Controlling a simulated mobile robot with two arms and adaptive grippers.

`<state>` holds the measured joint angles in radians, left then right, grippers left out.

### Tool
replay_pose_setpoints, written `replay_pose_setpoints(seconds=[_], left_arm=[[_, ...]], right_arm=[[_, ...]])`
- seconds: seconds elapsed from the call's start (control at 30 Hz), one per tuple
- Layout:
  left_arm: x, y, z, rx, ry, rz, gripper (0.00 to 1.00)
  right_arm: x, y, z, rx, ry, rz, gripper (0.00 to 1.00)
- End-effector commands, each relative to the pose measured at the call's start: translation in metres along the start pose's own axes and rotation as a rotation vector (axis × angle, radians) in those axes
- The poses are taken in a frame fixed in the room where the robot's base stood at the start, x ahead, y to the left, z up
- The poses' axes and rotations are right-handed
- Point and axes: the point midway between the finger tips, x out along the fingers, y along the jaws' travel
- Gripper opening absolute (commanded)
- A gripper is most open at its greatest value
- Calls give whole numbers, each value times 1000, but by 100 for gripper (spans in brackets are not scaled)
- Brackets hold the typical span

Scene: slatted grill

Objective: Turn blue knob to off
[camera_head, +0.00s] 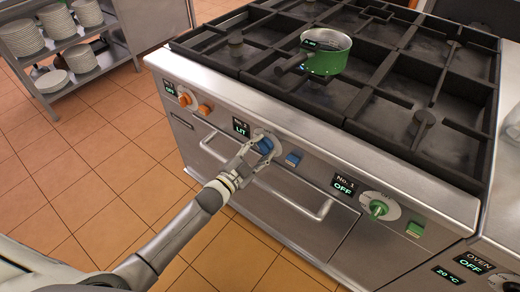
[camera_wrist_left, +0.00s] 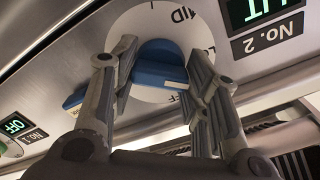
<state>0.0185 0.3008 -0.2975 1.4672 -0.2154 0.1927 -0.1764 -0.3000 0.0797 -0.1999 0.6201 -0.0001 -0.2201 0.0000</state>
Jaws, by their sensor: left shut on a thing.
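The blue knob (camera_head: 265,146) is on the front panel of the stove, in the middle of a white round dial. In the left wrist view the blue knob (camera_wrist_left: 160,66) sits between my two fingers, over a dial marked with MID and partly hidden lettering. My left gripper (camera_head: 258,149) is shut on the knob, with a finger on each side of it (camera_wrist_left: 158,85). The display beside the knob (camera_head: 241,127) reads No. 2 LIT. The fingers hide part of the dial. My right gripper is not in view.
A blue switch (camera_head: 294,158) is right of the knob. An oven handle (camera_head: 290,204) runs below.

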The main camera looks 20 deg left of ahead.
Motion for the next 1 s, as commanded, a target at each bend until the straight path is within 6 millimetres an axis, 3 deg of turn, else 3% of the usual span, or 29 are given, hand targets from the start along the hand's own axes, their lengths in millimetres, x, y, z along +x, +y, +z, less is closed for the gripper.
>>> replay_pose_setpoints(seconds=[0.6, 1.0], left_arm=[[0, 2, 2, 577, 0, 1, 19], [-1, 2, 2, 831, -1, 2, 19]], right_arm=[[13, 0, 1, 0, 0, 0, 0], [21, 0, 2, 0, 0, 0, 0]])
